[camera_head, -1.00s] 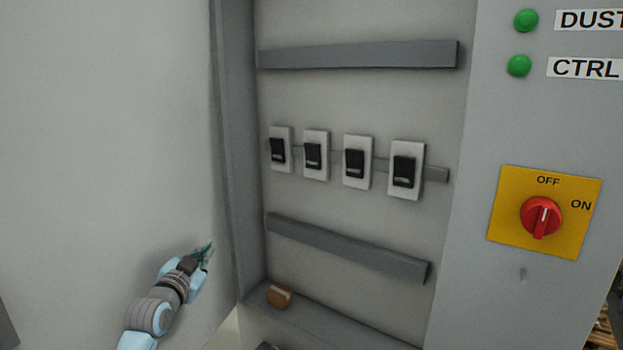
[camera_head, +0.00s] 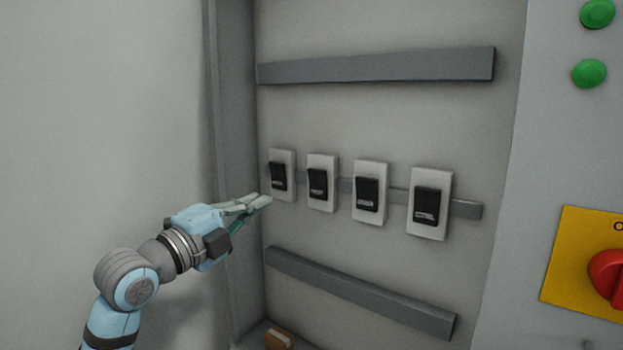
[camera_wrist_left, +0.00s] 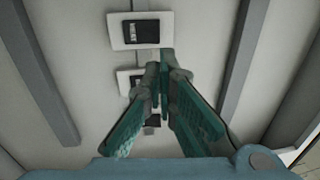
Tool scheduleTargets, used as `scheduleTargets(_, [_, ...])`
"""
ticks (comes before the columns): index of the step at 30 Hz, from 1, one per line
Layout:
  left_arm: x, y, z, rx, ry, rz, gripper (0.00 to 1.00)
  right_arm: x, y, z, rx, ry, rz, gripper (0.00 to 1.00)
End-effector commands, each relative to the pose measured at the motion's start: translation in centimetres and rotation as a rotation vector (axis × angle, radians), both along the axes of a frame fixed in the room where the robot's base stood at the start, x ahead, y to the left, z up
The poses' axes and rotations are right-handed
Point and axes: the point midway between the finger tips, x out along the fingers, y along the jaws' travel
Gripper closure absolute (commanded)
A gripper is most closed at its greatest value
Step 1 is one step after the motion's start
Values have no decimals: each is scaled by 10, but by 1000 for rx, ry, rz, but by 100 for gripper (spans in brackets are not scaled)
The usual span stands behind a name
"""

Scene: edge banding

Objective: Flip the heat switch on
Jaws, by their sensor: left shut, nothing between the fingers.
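Inside the open cabinet, several white switches with black rockers sit in a row on a grey rail. From the left in the head view they are the first switch (camera_head: 282,175), the second switch (camera_head: 321,182), the third switch (camera_head: 369,192) and the rightmost switch (camera_head: 429,204). I can read no label naming the heat switch. My left gripper (camera_head: 266,200) is shut and empty, just below and left of the first switch. In the left wrist view its fingertips (camera_wrist_left: 164,68) overlap the row, partly hiding the switches behind them. Contact cannot be told. My right gripper is out of view.
A grey bar runs above the row (camera_head: 375,66) and another below it (camera_head: 355,292). The cabinet's left side wall (camera_head: 232,120) is close to my left arm. A red rotary knob (camera_head: 608,273) on a yellow plate and green lamps (camera_head: 589,73) are at the right. A small brown block (camera_head: 278,340) lies at the bottom.

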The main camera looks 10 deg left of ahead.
Motion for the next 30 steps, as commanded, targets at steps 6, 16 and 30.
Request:
scheduleTargets(6, [7,-6,2,-5,0,-9,100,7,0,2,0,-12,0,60])
scheduleTargets(16, [59,-26,12,-9,2,-6,100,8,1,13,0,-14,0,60])
scheduleTargets(30, [129,-54,21,-3,1,-6,100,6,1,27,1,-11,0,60])
